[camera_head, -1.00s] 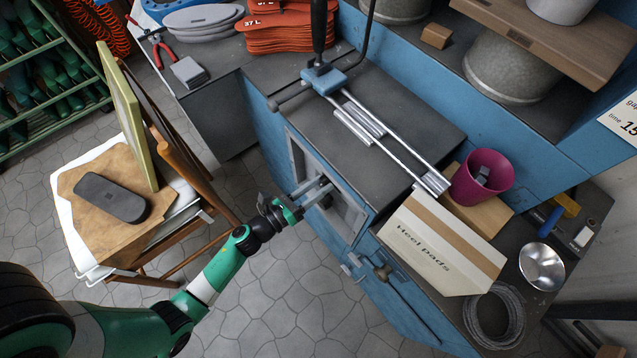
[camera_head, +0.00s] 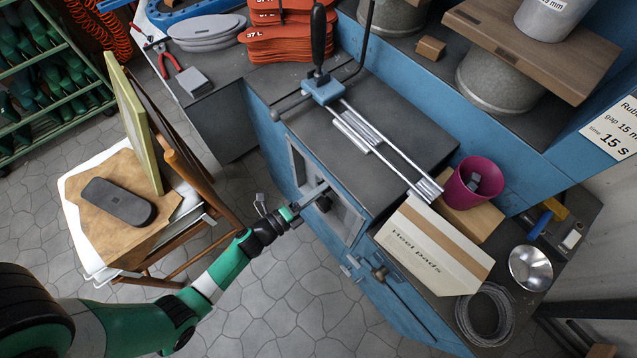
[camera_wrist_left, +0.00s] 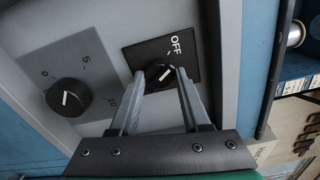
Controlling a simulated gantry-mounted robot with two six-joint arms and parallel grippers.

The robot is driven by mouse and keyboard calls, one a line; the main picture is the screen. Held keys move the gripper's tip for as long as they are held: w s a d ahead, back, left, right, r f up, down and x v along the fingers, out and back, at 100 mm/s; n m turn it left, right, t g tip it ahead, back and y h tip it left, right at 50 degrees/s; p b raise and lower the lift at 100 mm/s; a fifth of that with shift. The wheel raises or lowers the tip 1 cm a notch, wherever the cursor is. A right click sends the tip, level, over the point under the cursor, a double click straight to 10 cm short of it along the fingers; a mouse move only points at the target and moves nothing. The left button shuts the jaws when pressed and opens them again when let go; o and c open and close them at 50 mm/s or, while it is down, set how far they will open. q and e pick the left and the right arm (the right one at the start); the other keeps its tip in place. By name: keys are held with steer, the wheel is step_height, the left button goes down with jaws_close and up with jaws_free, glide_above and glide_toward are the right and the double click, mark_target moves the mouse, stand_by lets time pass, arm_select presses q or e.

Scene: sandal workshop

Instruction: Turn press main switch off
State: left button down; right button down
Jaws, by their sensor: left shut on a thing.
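My left gripper (camera_head: 322,190) reaches the control panel (camera_head: 347,222) on the front of the blue press (camera_head: 275,140). In the left wrist view its two fingers (camera_wrist_left: 168,74) are shut on the small black knob (camera_wrist_left: 157,76) of the main switch. The knob sits on a black plate (camera_wrist_left: 136,56) with a white OFF label at its upper right. The knob's white mark slants up and right, roughly toward OFF; its exact setting is partly hidden by the fingers. My right gripper is not in view.
A second black knob (camera_wrist_left: 68,98) on a grey scale plate is left of the switch. A wooden chair (camera_head: 190,165) stands left of my arm. A heel pads box (camera_head: 435,245) and a magenta cup (camera_head: 472,183) stand at the right.

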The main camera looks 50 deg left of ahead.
arm_select(q)
steer(key=shift+n, duration=1.1)
steer(key=shift+c, duration=1.9)
jaws_free()
steer(key=shift+p, duration=0.3)
steer(key=s+p, duration=0.3)
steer(key=s, duration=0.8)
steer(key=shift+s, duration=0.35)
